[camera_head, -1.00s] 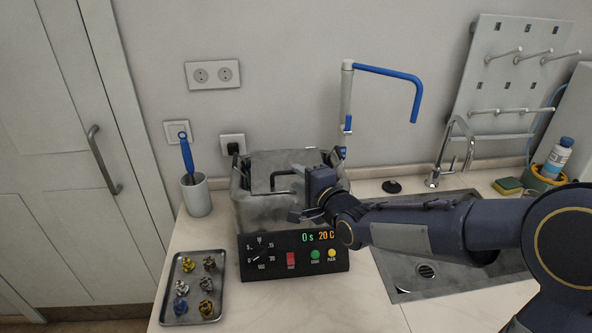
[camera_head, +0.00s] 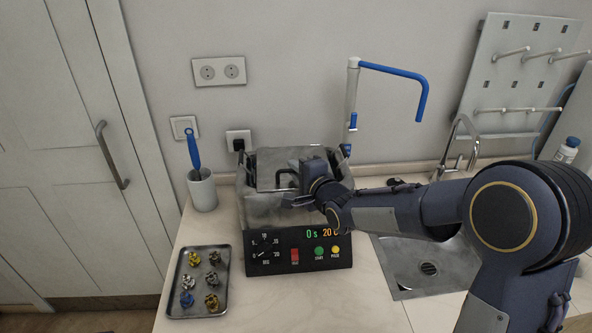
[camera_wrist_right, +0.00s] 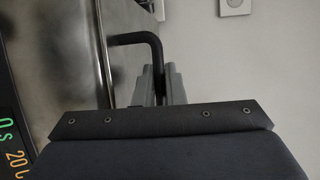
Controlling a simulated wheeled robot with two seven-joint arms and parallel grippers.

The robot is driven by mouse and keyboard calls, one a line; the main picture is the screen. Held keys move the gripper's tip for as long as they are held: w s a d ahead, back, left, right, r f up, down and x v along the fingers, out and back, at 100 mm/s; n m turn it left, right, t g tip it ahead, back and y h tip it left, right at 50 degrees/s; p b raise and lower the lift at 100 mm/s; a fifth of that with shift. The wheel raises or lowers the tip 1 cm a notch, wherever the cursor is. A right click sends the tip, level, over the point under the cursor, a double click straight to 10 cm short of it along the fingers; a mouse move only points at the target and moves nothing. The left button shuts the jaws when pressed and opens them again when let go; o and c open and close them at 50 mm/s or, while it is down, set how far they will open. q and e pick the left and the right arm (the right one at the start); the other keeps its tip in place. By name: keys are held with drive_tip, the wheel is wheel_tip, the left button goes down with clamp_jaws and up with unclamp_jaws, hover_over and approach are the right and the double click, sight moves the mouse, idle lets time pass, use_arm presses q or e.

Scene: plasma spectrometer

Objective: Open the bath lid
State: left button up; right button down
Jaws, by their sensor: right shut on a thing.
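The bath is a grey metal box with a black control panel (camera_head: 285,252) on its front, standing on the counter. Its metal lid (camera_head: 270,165) lies on top and carries a black bar handle (camera_head: 284,174). My right gripper (camera_head: 296,185) is over the bath's top, shut on the lid handle. In the right wrist view the black bent handle (camera_wrist_right: 140,40) runs between the two grey fingertips (camera_wrist_right: 158,84). My gripper body hides part of the lid's right side. My left gripper is not in view.
A tray (camera_head: 228,290) of several small metal parts lies at front left. A cup (camera_head: 202,190) with a blue-handled brush stands behind it. The sink (camera_head: 405,285) is at right under my arm. A blue-tipped arm (camera_head: 395,72) rises behind the bath.

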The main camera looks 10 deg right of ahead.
drive_tip(key=shift+r, duration=0.1)
drive_tip(key=shift+w+r+b, duration=0.2)
drive_tip(key=shift+r+b, duration=0.15)
drive_tip(key=shift+r, duration=0.2)
drive_tip(key=r, duration=0.1)
drive_tip(key=w+r+b, duration=0.1)
drive_tip(key=r, duration=0.1)
drive_tip(key=w+r, duration=0.1)
drive_tip(key=shift+w+r, duration=0.1)
drive_tip(key=shift+r, duration=0.25)
drive_tip(key=shift+m+g, duration=0.3)
drive_tip(key=shift+g, duration=0.4)
drive_tip(key=w+r+p, duration=0.3)
drive_tip(key=shift+r, duration=0.1)
drive_tip(key=c, duration=1.5)
unclamp_jaws()
drive_tip(key=shift+s, duration=0.1)
